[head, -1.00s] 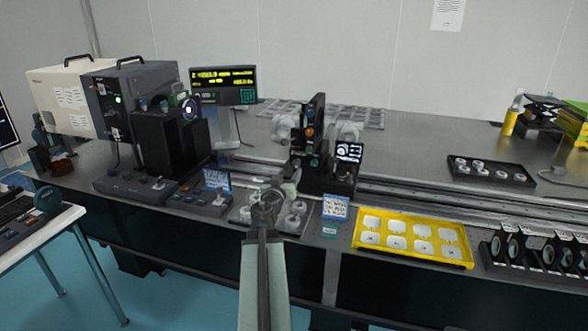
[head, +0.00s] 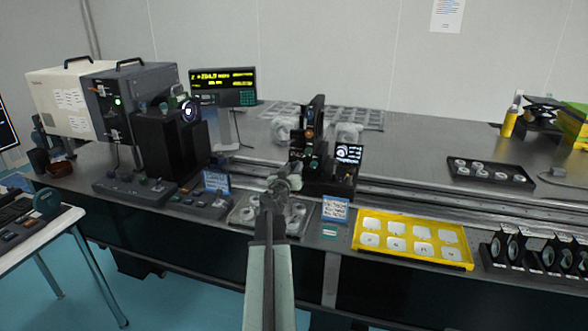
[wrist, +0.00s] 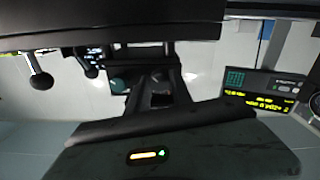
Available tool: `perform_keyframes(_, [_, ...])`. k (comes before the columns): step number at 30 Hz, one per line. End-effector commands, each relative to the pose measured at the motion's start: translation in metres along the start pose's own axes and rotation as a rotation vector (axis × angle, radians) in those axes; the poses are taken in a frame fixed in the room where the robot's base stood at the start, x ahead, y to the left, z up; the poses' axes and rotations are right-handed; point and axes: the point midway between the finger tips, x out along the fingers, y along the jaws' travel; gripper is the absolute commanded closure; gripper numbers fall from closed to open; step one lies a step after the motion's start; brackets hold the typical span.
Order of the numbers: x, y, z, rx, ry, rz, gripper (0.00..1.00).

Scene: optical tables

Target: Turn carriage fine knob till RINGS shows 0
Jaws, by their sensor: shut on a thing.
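The carriage (head: 325,180) carries a dark upright mount (head: 308,135) on the rail. A small ring screen (head: 348,153) on it shows a bright round pattern. My gripper (head: 283,184) is at the carriage's left front side, shut on what seems to be the fine knob. The jaws and arm hide the knob itself. The readout (head: 223,78) stands behind with yellow digits; its RINGS value is too small to read. The readout also shows upside down in the wrist view (wrist: 262,95). Dark structures fill most of that view, and the grip cannot be made out there.
A yellow tray (head: 412,262) of white pieces lies at the front right, beside a blue-white card (head: 335,209). A tray of round parts (head: 245,217) lies below my gripper. A lamp housing (head: 75,105) stands left. The rail runs clear to the right.

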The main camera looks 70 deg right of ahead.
Motion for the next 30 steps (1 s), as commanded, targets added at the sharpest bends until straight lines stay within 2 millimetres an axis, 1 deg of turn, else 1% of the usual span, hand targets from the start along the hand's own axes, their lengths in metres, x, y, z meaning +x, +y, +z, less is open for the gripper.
perform_keyframes(8, [-0.0012, -0.0006, 0.0001, -0.082, 0.0, 0.0, 1.0])
perform_keyframes(24, [-0.0016, -0.0006, 0.0008, -0.512, -0.001, 0.001, 1.0])
perform_keyframes(30, [-0.0017, -0.0003, 0.0011, -0.644, -0.002, 0.001, 1.0])
